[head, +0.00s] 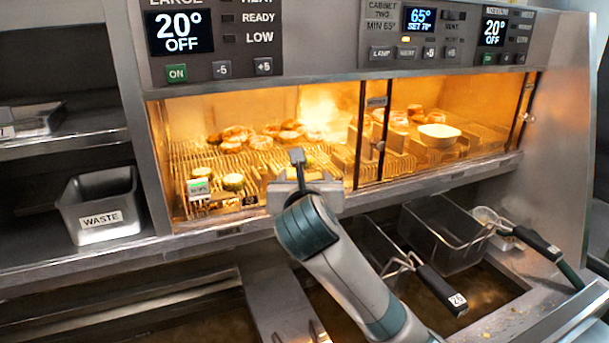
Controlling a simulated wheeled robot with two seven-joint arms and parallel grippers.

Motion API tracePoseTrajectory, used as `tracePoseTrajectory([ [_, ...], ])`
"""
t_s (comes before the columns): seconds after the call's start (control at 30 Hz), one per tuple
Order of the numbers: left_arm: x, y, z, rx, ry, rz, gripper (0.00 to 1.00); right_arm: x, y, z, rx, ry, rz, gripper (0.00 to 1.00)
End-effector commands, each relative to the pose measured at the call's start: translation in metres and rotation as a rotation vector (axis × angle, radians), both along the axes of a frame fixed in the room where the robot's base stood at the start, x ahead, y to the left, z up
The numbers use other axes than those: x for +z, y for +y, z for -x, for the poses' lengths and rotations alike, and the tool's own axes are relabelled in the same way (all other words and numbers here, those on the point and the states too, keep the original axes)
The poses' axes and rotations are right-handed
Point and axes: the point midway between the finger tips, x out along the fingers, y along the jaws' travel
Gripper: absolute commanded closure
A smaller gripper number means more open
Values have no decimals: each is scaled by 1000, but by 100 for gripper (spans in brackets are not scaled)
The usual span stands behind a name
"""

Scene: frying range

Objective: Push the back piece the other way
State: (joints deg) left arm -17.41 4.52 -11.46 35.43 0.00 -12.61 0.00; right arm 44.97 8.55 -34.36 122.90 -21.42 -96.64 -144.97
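Several browned round pieces (232,134) lie toward the back of the wire rack (180,152) in the left bay of the lit cabinet. I cannot tell which single piece is the back piece. My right gripper (298,157) is at the front opening of the left bay, pointing inward. My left gripper is out of view.
A dark upright divider (361,130) stands right of my gripper. A waste bin (101,204) is at left. Fryer baskets (440,238) hang below, near my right arm.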

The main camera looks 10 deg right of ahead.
Motion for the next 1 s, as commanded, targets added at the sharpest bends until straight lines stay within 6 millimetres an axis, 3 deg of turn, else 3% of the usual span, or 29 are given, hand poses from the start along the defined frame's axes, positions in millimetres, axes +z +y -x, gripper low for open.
tracePoseTrajectory([
  [0.27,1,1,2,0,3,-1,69,0,-1,-3,-1,1,0,41],
  [0.47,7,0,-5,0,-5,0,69,-2,-3,-16,-2,3,1,41],
  [1.0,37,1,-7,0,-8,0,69,-17,-20,-94,-3,4,0,41],
])
